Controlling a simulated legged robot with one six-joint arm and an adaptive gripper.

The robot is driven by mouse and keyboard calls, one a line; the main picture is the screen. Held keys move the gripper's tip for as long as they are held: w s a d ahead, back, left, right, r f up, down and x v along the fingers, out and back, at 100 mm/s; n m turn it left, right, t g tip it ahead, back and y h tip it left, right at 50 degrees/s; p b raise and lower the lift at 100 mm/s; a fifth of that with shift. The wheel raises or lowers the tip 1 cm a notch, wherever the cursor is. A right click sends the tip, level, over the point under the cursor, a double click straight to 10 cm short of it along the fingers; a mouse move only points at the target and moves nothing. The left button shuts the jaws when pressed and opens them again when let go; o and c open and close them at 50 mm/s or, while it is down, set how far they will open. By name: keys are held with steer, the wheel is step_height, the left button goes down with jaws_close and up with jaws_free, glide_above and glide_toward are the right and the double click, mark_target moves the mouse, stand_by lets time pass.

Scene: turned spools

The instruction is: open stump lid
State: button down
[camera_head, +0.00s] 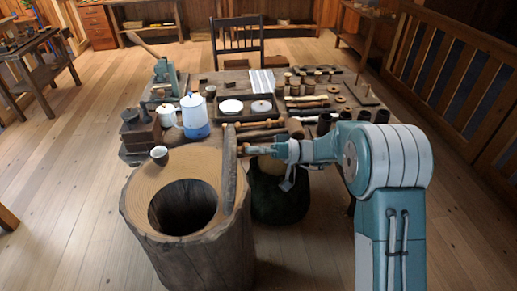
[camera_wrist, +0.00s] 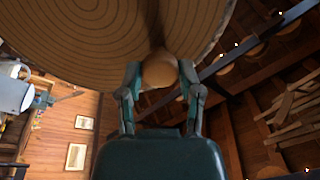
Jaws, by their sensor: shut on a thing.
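The hollow stump (camera_head: 150,190) stands in front, with ringed wood around a dark round opening in its top. Its lid (camera_head: 230,170) stands on edge at the right side of the opening, seen almost edge-on. The lid's ringed face fills the top of the wrist view (camera_wrist: 90,35). A round wooden knob (camera_wrist: 159,70) sticks out from that face. My gripper (camera_head: 270,150) is at the right of the lid, its two fingers (camera_wrist: 160,78) shut on the knob from both sides. The inside of the stump is too dark to make out.
A small cup (camera_head: 159,155) is at the stump's back rim. Behind is a table crowded with a blue-and-white pot (camera_head: 195,118), a tray (camera_head: 247,108), spools and tools. A dark round object (camera_head: 278,190) stands right of the stump.

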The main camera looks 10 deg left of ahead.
steer(key=shift+a+f, duration=0.1)
steer(key=shift+f, duration=0.05)
steer(key=shift+c, duration=1.5)
jaws_free()
steer(key=shift+o, duration=0.2)
steer(key=shift+w+a, duration=0.1)
steer(key=shift+w, duration=0.05)
steer(key=v, duration=1.2)
